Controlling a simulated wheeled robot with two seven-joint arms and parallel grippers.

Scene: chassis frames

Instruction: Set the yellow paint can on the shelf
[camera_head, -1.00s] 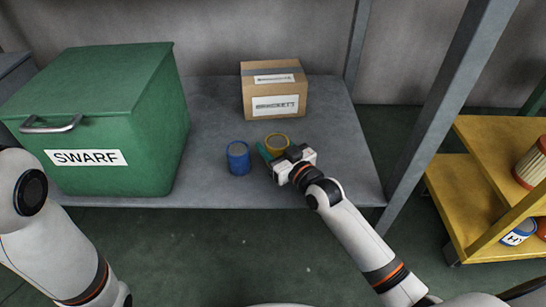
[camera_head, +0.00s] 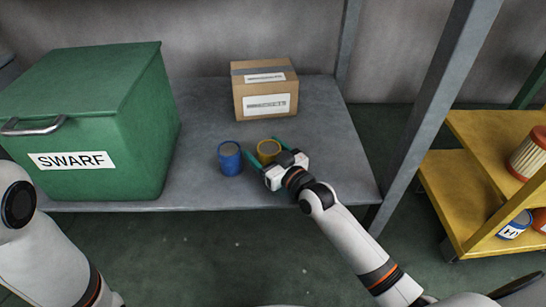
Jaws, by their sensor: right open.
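The yellow paint can (camera_head: 267,151) stands upright on the grey shelf (camera_head: 205,188), just right of a blue can (camera_head: 230,158). My right gripper (camera_head: 268,149) is open, with its green fingers apart on either side of the yellow can's near part. The gripper body sits just in front of the can and hides some of its lower right side. I cannot tell whether a finger touches the can. My left arm shows at the left edge, but its gripper is out of view.
A green SWARF bin (camera_head: 100,125) fills the shelf's left side. A cardboard box (camera_head: 264,90) stands behind the cans. A grey post (camera_head: 432,110) rises at the right, beyond it a yellow cart (camera_head: 450,195) with cans. The shelf is bare right of the box.

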